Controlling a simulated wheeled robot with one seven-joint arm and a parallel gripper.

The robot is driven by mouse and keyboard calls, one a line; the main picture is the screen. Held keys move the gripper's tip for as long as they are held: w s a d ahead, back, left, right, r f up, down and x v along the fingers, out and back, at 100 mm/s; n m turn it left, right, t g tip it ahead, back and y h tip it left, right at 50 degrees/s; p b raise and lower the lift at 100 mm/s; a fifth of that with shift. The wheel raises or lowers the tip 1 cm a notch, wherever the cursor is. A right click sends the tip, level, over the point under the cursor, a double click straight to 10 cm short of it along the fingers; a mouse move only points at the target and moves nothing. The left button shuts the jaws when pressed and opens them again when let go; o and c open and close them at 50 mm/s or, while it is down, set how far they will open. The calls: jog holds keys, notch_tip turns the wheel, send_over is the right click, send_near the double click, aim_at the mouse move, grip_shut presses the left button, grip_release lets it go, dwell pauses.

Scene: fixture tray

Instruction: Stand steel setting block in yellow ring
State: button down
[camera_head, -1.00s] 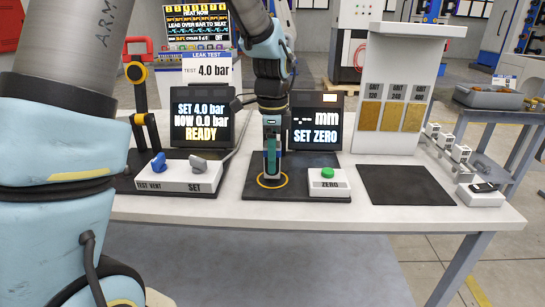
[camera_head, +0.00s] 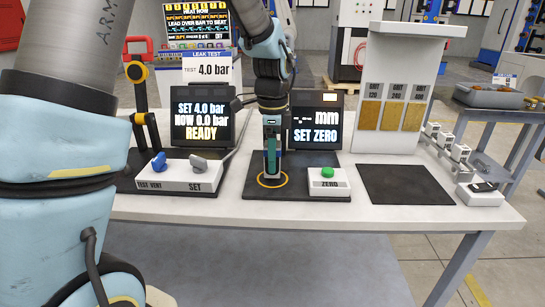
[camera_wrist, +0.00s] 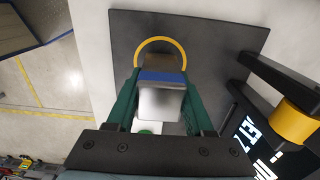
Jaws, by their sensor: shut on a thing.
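The steel setting block (camera_wrist: 160,102) is a bright metal block with a blue band, seen in the wrist view between the two green fingers of my gripper (camera_wrist: 162,90). My gripper is shut on it. The yellow ring (camera_wrist: 163,42) is marked on a dark mat (camera_wrist: 225,30); its far arc shows beyond the block and the rest is hidden. In the head view my gripper (camera_head: 271,172) points down over the yellow ring (camera_head: 272,186) on the dark mat (camera_head: 255,193). The block's lower end is at or just above the ring; I cannot tell if it touches.
A ZERO box with a green button (camera_head: 327,173) stands right of the ring. Behind it a screen (camera_head: 316,127) reads "-.-- mm SET ZERO". A bare dark pad (camera_head: 403,184) lies right.

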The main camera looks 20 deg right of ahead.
jog(key=shift+f+b, duration=0.3)
jog(key=shift+f, duration=0.35)
grip_release()
dwell(0.7)
jog(key=shift+r+p, duration=3.15)
jog(key=shift+r, duration=0.4)
